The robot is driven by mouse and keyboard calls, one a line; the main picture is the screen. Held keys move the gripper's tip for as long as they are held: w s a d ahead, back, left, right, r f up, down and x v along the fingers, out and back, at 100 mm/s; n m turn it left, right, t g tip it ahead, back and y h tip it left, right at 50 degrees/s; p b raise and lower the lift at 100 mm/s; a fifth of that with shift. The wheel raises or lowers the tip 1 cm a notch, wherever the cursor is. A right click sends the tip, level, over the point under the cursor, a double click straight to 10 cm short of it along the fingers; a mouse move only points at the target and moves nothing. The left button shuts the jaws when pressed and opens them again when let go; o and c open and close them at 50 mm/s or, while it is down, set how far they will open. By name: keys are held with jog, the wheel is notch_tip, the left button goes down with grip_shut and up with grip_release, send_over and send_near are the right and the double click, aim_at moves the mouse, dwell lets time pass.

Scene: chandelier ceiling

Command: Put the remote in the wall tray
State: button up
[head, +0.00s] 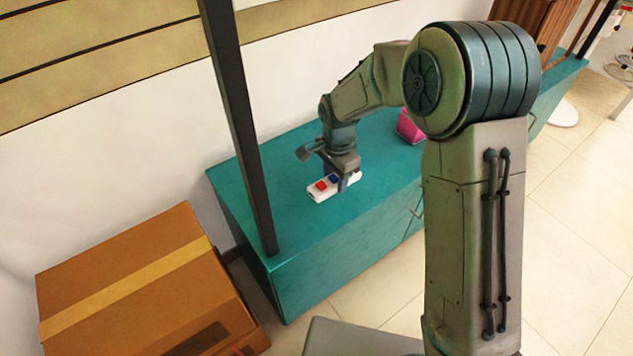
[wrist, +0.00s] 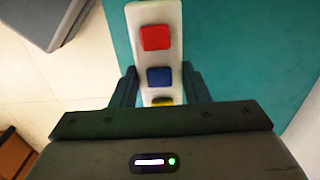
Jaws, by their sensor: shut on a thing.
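The remote (head: 322,188) is a white bar with a red and a blue button showing, at the top of the teal cabinet (head: 320,228). In the wrist view the remote (wrist: 158,63) also shows part of a yellow button. My gripper (head: 346,180) is shut on the remote, with one finger on each side of it in the wrist view (wrist: 158,88). The head view does not clearly show whether the remote touches the cabinet top or is just above it. I cannot make out a wall tray in either view.
A pink container (head: 409,127) stands on the cabinet behind my arm. A black post (head: 240,125) rises at the cabinet's left end. A large cardboard box (head: 140,285) is on the floor at left. The cabinet top in front of the post is clear.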

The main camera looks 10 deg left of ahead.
jog(key=w+d+r+n, duration=0.15)
jog(key=d+n, duration=0.25)
jog(key=d, duration=0.9)
jog(key=w+d+r+n, duration=0.1)
jog(key=d+r+n, duration=0.25)
jog(key=d, duration=0.85)
jog(key=r+p, duration=0.1)
jog(key=p, duration=0.3)
jog(key=s+r+p, duration=0.1)
jog(key=p, duration=0.4)
jog(key=s+r+p, duration=0.1)
jog(key=p, duration=0.4)
jog(key=shift+a+r+n, duration=0.1)
jog(key=shift+a+n, duration=0.2)
jog(key=shift+n, duration=0.05)
